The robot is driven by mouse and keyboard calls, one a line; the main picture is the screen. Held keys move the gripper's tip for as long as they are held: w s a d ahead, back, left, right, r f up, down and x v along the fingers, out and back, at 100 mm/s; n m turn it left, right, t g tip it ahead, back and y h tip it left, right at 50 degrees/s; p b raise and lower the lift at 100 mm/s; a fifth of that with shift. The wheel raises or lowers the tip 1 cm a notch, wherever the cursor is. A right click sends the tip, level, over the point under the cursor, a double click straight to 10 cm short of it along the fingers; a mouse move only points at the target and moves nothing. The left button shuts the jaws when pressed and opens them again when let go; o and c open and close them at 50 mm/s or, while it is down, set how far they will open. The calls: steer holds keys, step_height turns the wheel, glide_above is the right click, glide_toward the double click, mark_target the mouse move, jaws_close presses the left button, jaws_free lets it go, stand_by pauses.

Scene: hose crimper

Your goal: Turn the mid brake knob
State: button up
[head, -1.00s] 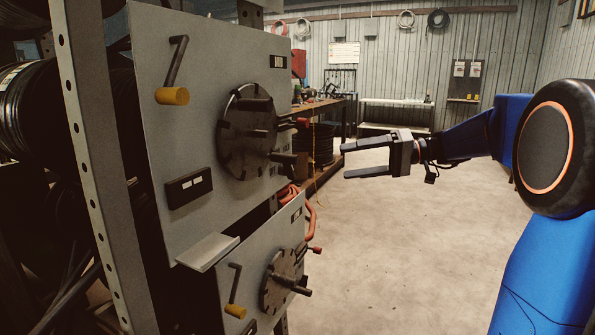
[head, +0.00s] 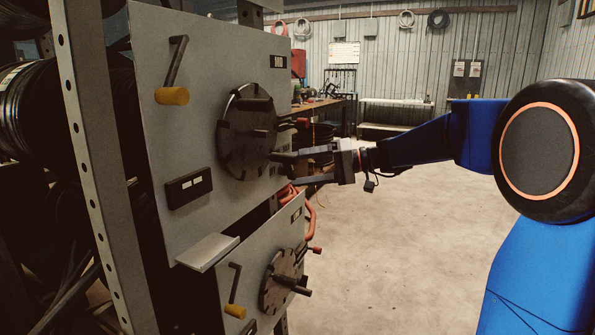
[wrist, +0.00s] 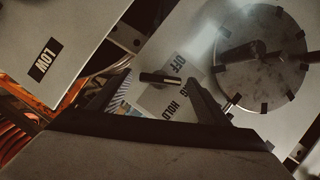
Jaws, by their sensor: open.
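The mid brake knob (wrist: 160,78) is a small dark bar with a pale end. In the wrist view it stands in front of a grey label plate (wrist: 170,98) marked OFF and HOLD. My gripper (head: 285,169) is open at the right edge of the upper grey panel (head: 205,85) in the head view. In the wrist view the knob shows between the two fingertips, with a gap on each side. How deep it sits between them I cannot tell. In the head view my fingers largely cover the knob.
A round dark disc (head: 238,150) with a central rod is on the upper panel, left of my gripper. The lower panel (head: 250,265) has a similar disc; a panel marked LOW (wrist: 60,35) shows in the wrist view. Orange hoses (head: 303,205) hang behind. The floor to the right is open.

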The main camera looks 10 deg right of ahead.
steer(key=shift+w+a+f, duration=0.1)
steer(key=shift+a, duration=0.2)
steer(key=shift+c, duration=0.6)
steer(key=c, duration=0.9)
steer(key=shift+c, duration=0.2)
steer(key=m+y, duration=0.1)
steer(key=m, duration=0.1)
steer(key=m+y, duration=0.1)
steer(key=m, duration=0.1)
steer(key=shift+f+m, duration=0.2)
steer(key=shift+m, duration=0.2)
steer(key=m+y, duration=0.1)
steer(key=m, duration=0.2)
steer(key=m+t+y, duration=0.1)
steer(key=m, duration=0.2)
steer(key=shift+f, duration=0.2)
steer(key=shift+m, duration=0.3)
